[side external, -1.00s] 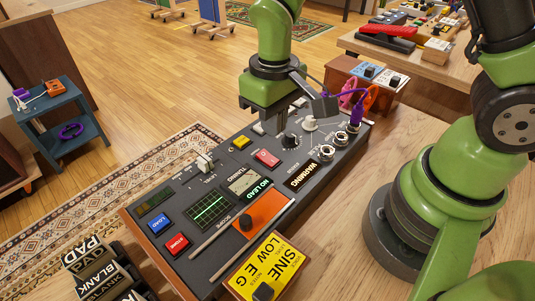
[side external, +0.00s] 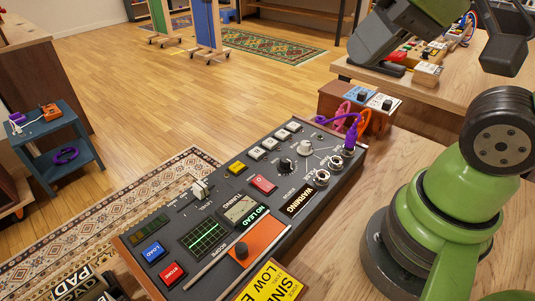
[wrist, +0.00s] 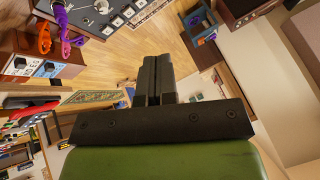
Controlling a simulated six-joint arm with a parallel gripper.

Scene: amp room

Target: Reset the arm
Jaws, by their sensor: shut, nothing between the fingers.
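My gripper (wrist: 155,68) shows in the wrist view with its two dark fingers together and nothing between them. In the side external view my gripper (side external: 362,48) is raised at the top right, well apart from the console and in front of the back bench. The dark console (side external: 245,195) lies below on the wooden table, with a green-trace screen (side external: 204,238), a lit NO LEAD strip (side external: 257,221) and a WARNING plate (side external: 300,200). A purple cable (side external: 351,125) is plugged in at its far right end.
The yellow SINE box (side external: 268,285) is partly cut off at the bottom edge. A small two-knob box (side external: 372,100) stands behind the console. The back bench (side external: 440,85) holds a red-handled tool and small boxes. A blue cart (side external: 65,145) stands at left. Open floor lies between.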

